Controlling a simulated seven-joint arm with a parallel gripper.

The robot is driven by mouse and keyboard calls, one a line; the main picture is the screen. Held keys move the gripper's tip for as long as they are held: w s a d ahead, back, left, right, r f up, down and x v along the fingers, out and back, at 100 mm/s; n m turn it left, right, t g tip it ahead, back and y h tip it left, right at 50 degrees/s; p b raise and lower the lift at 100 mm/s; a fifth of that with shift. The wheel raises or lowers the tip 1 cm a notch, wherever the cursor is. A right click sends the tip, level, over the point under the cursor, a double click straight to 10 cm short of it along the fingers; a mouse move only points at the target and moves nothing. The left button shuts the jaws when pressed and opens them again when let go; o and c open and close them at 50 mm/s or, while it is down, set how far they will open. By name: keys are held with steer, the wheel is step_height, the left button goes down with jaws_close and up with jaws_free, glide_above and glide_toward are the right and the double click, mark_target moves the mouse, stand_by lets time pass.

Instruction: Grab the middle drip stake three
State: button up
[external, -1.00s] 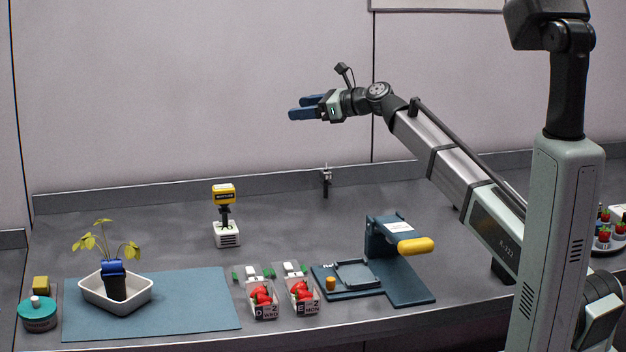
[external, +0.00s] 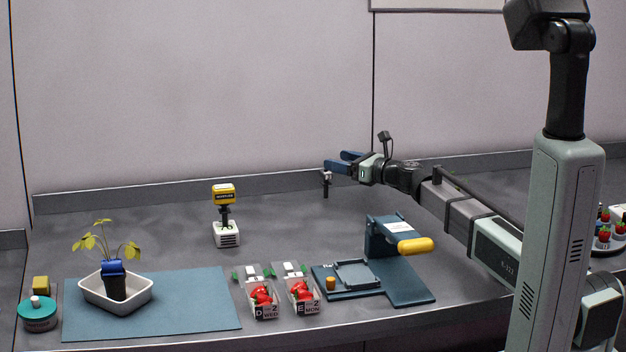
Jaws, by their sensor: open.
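The nearer fingertip shows just above and right of the dark piece's top. I cannot tell whether they touch or how far apart they are in depth. Nothing shows between the fingers.
A yellow-topped device (external: 223,194) stands to the left. Two berry punnets (external: 262,312) (external: 305,307), a blue press-like stand with a yellow handle (external: 415,246) and a potted plant in a white tray (external: 144,299) are nearer the front.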

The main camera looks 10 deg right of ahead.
mark_target(326, 179)
step_height(326, 179, down, 6)
steer(key=shift+r, duration=0.1)
steer(key=shift+x, duration=2.55)
steer(key=c, duration=1.1)
